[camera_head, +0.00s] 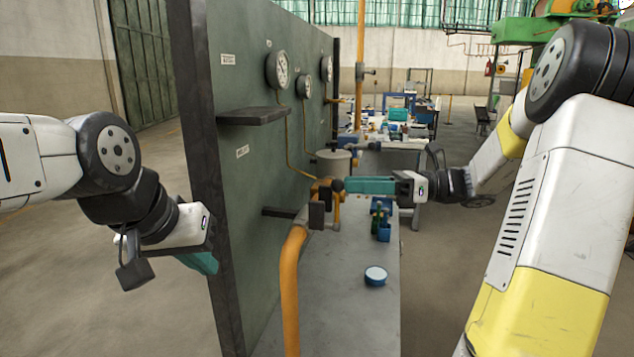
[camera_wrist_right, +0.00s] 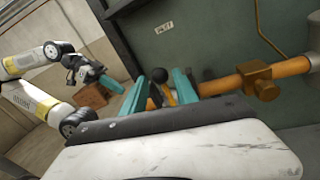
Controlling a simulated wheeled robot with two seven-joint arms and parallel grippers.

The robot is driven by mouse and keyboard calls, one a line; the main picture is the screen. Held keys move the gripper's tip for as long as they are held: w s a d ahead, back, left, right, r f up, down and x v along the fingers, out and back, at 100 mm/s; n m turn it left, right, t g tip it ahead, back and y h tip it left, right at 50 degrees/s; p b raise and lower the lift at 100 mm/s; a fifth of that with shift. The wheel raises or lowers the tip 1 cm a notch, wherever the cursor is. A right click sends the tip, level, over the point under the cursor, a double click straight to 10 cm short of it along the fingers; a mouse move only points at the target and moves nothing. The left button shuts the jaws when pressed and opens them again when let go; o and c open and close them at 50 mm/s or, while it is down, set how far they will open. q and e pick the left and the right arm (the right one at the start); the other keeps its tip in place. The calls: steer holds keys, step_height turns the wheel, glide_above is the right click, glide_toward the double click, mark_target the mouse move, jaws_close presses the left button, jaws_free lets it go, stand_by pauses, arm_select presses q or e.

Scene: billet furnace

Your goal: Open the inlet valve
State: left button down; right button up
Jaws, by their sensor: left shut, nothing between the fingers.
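The orange valve body (camera_head: 326,190) sits on the orange pipe by the green panel in the head view. A dark ball-ended handle (camera_head: 338,185) is at it; in the right wrist view its black ball (camera_wrist_right: 160,75) appears between the teal fingers. My right gripper (camera_head: 345,186) reaches in from the right to this handle. Its fingers (camera_wrist_right: 158,93) stand apart in the wrist view; I cannot tell whether they touch the handle. My left gripper (camera_head: 208,266) is shut and empty, low to the left of the panel's near edge.
The green panel (camera_head: 240,190) carries gauges (camera_head: 277,70) and a small dark shelf (camera_head: 252,116). An orange pipe (camera_head: 291,285) rises in front. A grey bench (camera_head: 345,300) holds a blue-and-white round item (camera_head: 375,276) and a blue holder (camera_head: 383,231). Open floor lies right of the bench.

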mark_target(335, 184)
steer(key=a, duration=0.5)
steer(key=w+a, duration=0.1)
steer(key=a, duration=0.1)
steer(key=shift+a, duration=0.15)
steer(key=shift+s, duration=0.1)
steer(key=shift+c, duration=0.2)
jaws_close()
stand_by(1.0)
